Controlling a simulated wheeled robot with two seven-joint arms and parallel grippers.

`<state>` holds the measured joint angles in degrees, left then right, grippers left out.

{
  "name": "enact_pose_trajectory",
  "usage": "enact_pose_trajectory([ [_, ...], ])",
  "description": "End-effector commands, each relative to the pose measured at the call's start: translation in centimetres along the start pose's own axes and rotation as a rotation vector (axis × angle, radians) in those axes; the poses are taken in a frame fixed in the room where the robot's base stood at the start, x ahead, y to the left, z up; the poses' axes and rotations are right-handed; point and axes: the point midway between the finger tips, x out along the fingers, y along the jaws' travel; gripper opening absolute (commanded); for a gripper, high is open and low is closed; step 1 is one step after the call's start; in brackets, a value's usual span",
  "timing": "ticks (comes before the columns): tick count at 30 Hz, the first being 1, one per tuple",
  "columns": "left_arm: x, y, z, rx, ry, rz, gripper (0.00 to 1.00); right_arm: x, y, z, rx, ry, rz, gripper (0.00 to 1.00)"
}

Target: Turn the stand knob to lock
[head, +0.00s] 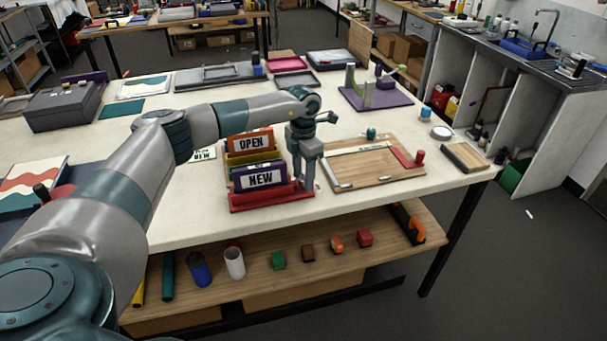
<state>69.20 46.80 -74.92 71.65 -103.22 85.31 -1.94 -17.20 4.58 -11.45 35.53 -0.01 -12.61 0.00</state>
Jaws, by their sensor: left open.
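A red stand (262,202) sits near the front edge of the white table. It holds upright sign cards, an orange one reading OPEN (251,143) and a purple one reading NEW (260,177). My left arm reaches in from the left, and my left gripper (305,184) points down at the stand's right end. Its jaws are open, with the fingertips close to the stand; I cannot tell whether they touch it. No knob shows clearly on the stand; the gripper covers part of its right end. My right gripper is not in view.
A wooden board (372,168) with a red piece (408,158) lies just right of the gripper. A wooden block (465,157) is farther right. A purple stand (376,97) is behind. A lower shelf (300,286) holds several small items.

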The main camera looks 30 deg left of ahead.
Motion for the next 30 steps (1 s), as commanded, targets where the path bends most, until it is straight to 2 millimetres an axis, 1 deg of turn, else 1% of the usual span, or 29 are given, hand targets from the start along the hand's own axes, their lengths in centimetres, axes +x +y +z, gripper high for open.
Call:
enact_pose_trajectory([
  [6,0.96,-0.01,0.02,0.0,-0.001,0.0,0.44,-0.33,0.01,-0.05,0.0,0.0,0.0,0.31],
  [14,1.01,0.0,0.03,0.0,-0.001,0.001,0.44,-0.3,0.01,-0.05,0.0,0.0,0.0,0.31],
  [15,1.0,0.0,0.03,0.0,-0.001,0.001,0.35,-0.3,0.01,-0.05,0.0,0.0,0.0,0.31],
  [17,0.99,0.0,0.03,0.0,-0.001,0.001,0.2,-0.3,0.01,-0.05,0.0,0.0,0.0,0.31],
  [18,0.99,0.0,0.03,0.0,-0.001,0.001,0.11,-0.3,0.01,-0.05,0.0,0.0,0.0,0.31],
  [19,0.98,0.0,0.03,0.0,-0.001,0.001,0.04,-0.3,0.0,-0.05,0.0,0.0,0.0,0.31],
  [30,1.06,0.02,0.05,0.026,-0.002,0.001,0.03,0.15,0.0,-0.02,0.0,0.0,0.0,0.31],
])
